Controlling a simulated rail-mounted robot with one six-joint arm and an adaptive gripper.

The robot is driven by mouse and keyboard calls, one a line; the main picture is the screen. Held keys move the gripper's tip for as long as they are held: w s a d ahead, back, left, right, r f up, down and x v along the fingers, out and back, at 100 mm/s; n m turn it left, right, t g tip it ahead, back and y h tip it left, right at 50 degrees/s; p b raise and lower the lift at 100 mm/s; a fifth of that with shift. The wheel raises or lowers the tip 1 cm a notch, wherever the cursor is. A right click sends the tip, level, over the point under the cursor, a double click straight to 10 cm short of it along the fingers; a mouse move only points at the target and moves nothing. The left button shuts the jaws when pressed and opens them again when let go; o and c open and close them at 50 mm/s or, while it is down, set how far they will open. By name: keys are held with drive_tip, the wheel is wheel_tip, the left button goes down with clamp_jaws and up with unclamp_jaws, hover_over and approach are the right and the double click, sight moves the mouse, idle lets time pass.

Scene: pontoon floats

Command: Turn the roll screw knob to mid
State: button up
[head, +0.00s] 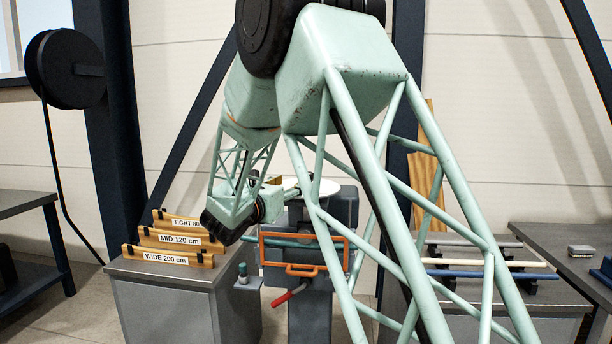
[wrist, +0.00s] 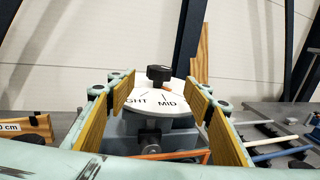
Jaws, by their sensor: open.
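The roll screw knob (wrist: 159,73) is black and stands on a white dial (wrist: 150,104) in the wrist view. The dial reads MID to the right of the knob and a partly cut "GHT" to the left. Where the knob points is too small to tell. My gripper (wrist: 160,86) is open and empty, its yellow-padded fingers to the left and right of the knob in the picture. I see no contact with the knob. In the head view the white dial (head: 328,188) shows partly behind my arm; the knob cannot be made out there.
The grey machine (head: 309,262) under the dial has an orange frame (head: 305,270) and a red-handled lever (head: 290,295) in front. Wooden labelled blocks (head: 168,257) marked WIDE, MID and TIGHT stand on a left cabinet. Coloured bars (head: 485,274) lie on the right bench.

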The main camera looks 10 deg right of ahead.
drive_tip(key=shift+b+x, duration=0.85)
drive_tip(key=shift+x, duration=5.95)
drive_tip(key=c, duration=0.9)
